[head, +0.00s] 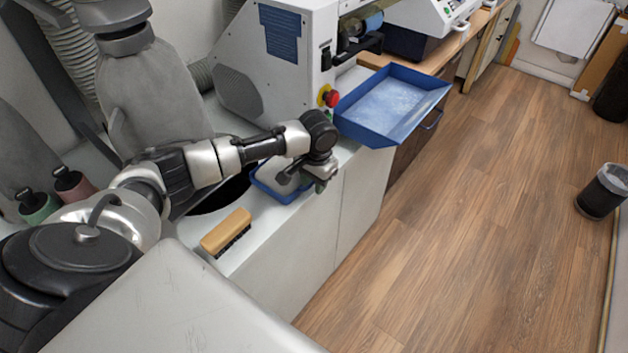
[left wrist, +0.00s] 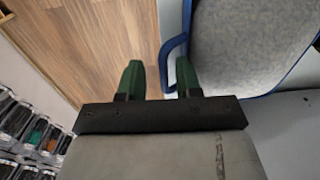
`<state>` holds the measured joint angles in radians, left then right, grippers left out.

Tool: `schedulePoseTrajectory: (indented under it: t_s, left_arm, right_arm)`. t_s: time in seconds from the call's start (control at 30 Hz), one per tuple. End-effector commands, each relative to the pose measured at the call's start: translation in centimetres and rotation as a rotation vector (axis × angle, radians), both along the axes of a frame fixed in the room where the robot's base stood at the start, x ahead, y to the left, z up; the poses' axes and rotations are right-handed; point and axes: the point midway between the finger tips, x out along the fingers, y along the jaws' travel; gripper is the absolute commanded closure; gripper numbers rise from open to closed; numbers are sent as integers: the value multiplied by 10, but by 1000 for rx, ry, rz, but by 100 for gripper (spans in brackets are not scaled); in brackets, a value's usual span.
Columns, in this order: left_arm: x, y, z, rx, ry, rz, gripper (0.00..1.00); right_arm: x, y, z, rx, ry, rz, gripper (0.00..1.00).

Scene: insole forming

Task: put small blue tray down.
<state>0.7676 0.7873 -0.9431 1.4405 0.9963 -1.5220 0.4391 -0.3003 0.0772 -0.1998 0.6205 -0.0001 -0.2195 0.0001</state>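The small blue tray (head: 273,193) sits on the white counter near its front edge, partly hidden by my left arm. In the left wrist view, the tray's blue rim (left wrist: 284,82) and grey inside show at the right. My left gripper (head: 322,186) is at the tray's front side. In the left wrist view, the green fingers of my left gripper (left wrist: 158,75) are spread apart. The tray's blue handle (left wrist: 164,62) lies between them, with one finger inside the loop and one outside. The handle is closer to the right finger. My right gripper is not in view.
A wooden brush (head: 226,232) lies on the white counter (head: 275,222) left of the tray. A larger blue tray (head: 392,103) is at the machine (head: 275,60) behind. Green and pink bottles stand far left.

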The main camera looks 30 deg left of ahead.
Motion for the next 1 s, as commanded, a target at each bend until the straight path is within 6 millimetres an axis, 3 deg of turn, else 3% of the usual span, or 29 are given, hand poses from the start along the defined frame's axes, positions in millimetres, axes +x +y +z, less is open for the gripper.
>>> schedulePoseTrajectory:
  t_s: [0.23,0.7,1.0]
  left_arm:
    - [1,-1,16,0,-3,0,66]
    - [1,-5,106,0,-2,0,66]
    - [0,-6,121,0,1,0,66]
  right_arm:
    - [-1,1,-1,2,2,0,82]
    - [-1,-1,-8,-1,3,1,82]
    - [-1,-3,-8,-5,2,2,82]
